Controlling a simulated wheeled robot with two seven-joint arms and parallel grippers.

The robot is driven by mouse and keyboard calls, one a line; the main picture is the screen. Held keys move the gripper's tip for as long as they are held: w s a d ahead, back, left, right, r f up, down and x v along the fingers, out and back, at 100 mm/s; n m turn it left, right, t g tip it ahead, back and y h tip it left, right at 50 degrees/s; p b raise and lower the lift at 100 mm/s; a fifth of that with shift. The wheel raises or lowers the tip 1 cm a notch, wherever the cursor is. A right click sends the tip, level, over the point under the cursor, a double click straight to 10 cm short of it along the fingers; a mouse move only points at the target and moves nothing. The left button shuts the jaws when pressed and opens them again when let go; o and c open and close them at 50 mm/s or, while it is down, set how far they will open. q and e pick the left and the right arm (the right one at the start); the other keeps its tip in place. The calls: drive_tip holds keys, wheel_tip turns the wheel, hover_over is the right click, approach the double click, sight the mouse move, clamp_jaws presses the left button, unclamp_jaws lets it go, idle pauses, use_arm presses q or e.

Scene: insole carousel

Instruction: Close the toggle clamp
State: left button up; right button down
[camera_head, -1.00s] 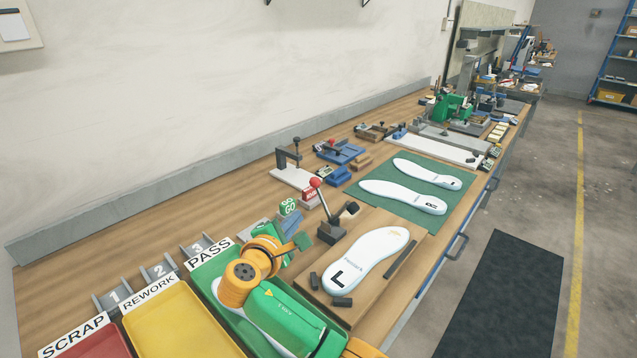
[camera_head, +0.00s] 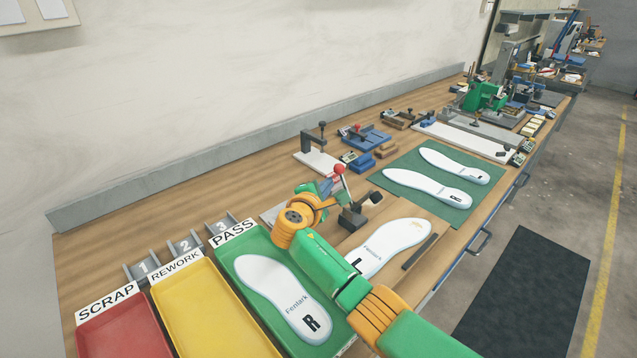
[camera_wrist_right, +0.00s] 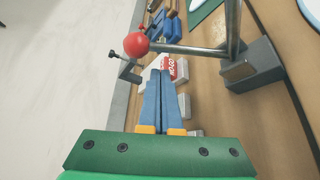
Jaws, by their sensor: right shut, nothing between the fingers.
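The toggle clamp (camera_head: 354,217) stands on the wooden fixture board, beside the white left insole (camera_head: 392,245). Its lever is raised and slants up to a red ball knob (camera_head: 340,169). In the right wrist view the red knob (camera_wrist_right: 136,45) is at the end of a metal rod, left of and beyond the fingertips, and the clamp's dark base (camera_wrist_right: 253,66) is at the right. My right gripper (camera_wrist_right: 166,76) is shut and empty, with its blue fingers near the lever but apparently apart from it. In the head view the gripper (camera_head: 329,187) is partly hidden behind its orange wrist.
A green PASS tray (camera_head: 229,252) holds an insole marked R. The yellow REWORK tray (camera_head: 196,312) and red SCRAP tray (camera_head: 120,335) are farther left. A green mat (camera_head: 407,186) with two insoles lies beyond the clamp. A post stand (camera_head: 310,146) is behind the lever.

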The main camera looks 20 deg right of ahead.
use_arm(q)
wheel_tip(320, 180, up, 2)
drive_tip(key=shift+p, duration=0.45)
use_arm(e)
drive_tip(key=shift+s+d+r, duration=0.5)
drive_tip(key=shift+s, duration=0.3)
